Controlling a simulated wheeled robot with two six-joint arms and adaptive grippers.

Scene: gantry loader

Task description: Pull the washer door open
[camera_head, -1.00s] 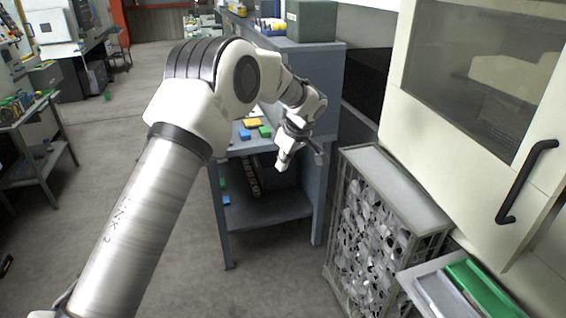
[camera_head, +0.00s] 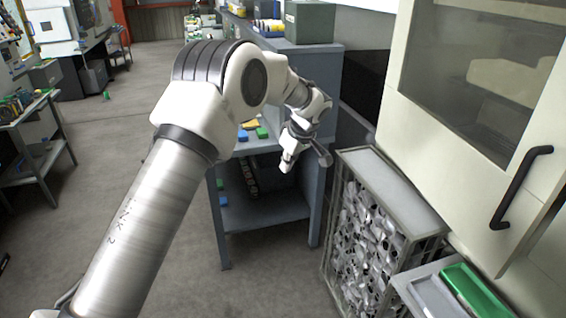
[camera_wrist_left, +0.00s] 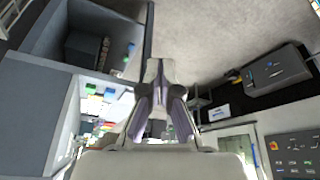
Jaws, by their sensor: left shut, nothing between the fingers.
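The cream door (camera_head: 432,120) with a dark window (camera_head: 480,75) fills the right of the head view. I take it to be the washer door. It has a long black bar handle (camera_head: 518,190) on its right, and I see no clear gap at its edges. My left gripper (camera_head: 287,165) is shut and empty, pointing down in front of the grey-blue shelf unit, well to the left of the handle. Its closed fingers also show in the left wrist view (camera_wrist_left: 158,75). My right gripper is in neither view.
A wire crate of metal parts (camera_head: 365,235) stands below the door, next to a tray with a green bin (camera_head: 475,290). The grey-blue shelf unit (camera_head: 265,212) is behind my left gripper. A button panel (camera_wrist_left: 294,155) shows in the left wrist view. Open floor lies left.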

